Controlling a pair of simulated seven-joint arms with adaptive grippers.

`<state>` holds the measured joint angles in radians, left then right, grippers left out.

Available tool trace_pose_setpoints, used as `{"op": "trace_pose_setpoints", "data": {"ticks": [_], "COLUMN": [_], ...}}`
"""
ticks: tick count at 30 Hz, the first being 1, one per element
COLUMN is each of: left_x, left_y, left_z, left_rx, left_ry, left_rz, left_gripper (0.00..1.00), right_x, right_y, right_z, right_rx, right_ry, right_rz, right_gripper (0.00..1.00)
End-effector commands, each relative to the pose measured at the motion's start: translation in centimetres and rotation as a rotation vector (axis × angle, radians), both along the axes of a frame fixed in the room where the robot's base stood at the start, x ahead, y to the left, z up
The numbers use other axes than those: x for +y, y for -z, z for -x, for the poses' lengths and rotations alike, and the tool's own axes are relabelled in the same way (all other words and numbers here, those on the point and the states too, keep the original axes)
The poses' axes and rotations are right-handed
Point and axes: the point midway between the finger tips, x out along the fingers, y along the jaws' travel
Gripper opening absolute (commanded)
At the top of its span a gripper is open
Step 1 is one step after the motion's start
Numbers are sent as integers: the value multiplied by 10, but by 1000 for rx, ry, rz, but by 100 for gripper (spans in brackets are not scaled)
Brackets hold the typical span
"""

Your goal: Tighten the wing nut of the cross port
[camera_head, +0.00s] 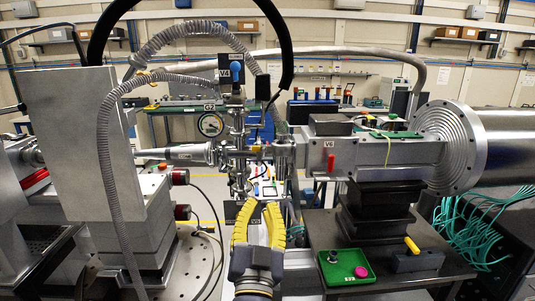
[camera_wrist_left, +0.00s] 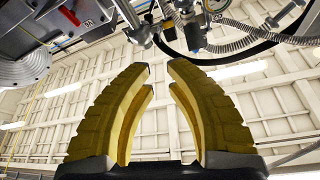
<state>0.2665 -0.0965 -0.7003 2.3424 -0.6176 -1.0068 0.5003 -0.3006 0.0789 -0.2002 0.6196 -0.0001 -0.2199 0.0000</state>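My left gripper (camera_head: 260,206) is in the lower middle of the head view, pointing up and away towards the central metal vacuum assembly (camera_head: 240,150). Its two yellow fingers are apart with nothing between them. In the left wrist view the fingers (camera_wrist_left: 159,66) also stand apart, with a narrow gap at the tips. Metal fittings (camera_wrist_left: 140,35) show beyond the tips at the top of that view, apart from them. The cross port appears to belong to the central assembly, but I cannot make out its wing nut. My right gripper is not in view.
Valve V6 (camera_head: 331,163) with a red handle and a large flanged cylinder (camera_head: 450,145) stand right. A green tray (camera_head: 343,267) with a pink item lies on the dark table at lower right. Grey corrugated hose (camera_head: 104,150) hangs left. A round gauge (camera_head: 211,124) faces me.

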Motion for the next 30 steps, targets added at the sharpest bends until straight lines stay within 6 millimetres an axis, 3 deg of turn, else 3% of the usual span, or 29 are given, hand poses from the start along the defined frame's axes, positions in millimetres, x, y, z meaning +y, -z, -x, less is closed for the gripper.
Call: {"op": "trace_pose_setpoints", "data": {"ticks": [8, 30], "left_x": [-2, -8], "left_y": [-9, -52], "left_z": [-22, -130], "left_rx": [0, 1], "left_ry": [4, 4], "left_rz": [9, 8], "left_gripper": [13, 13], "right_x": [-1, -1], "right_y": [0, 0], "right_z": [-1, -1], "right_rx": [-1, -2], "right_ry": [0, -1], "right_rz": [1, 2], "right_gripper": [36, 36]}}
